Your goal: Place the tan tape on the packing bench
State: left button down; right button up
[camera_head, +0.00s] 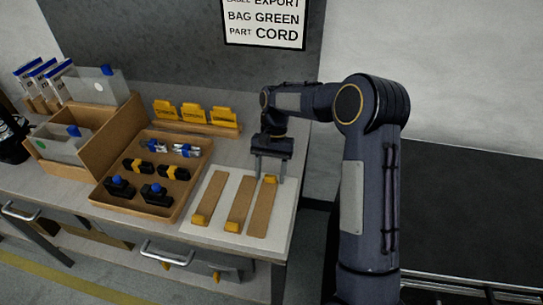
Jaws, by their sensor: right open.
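No roll of tape is recognisable. The grey bench top (222,155) carries all of this. Contact cannot be told. My left gripper is not in view.
A brown tray (131,203) holds several blue, yellow and black parts. Left of it stand a wooden box (118,122) and grey bins. Yellow cards (194,116) stand in a wooden holder behind. A sign (264,18) hangs on the wall. A dark surface (465,210) is at right.

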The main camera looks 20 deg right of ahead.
jog(key=v, duration=1.1)
jog(key=s+r+n+t, duration=0.1)
jog(key=s+r+t, duration=0.1)
jog(key=s+r, duration=0.3)
jog(key=s+r+n+t, duration=0.2)
jog(key=s+r+t, duration=0.1)
jog(key=s, duration=0.6)
jog(key=s+a+f+n+t, duration=0.1)
jog(key=s+a+f+t, duration=0.1)
jog(key=s, duration=0.5)
jog(key=s+a+f+n+t+y, duration=0.1)
jog(key=s+a+f, duration=0.3)
jog(key=s, duration=0.4)
jog(key=shift+s+n+t+p, duration=0.15)
jog(key=shift+n+t+p, duration=0.25)
jog(key=shift+t, duration=0.3)
notch_tip(320, 180, up, 2)
jog(key=shift+r+p, duration=0.1)
jog(key=shift+p, duration=0.95)
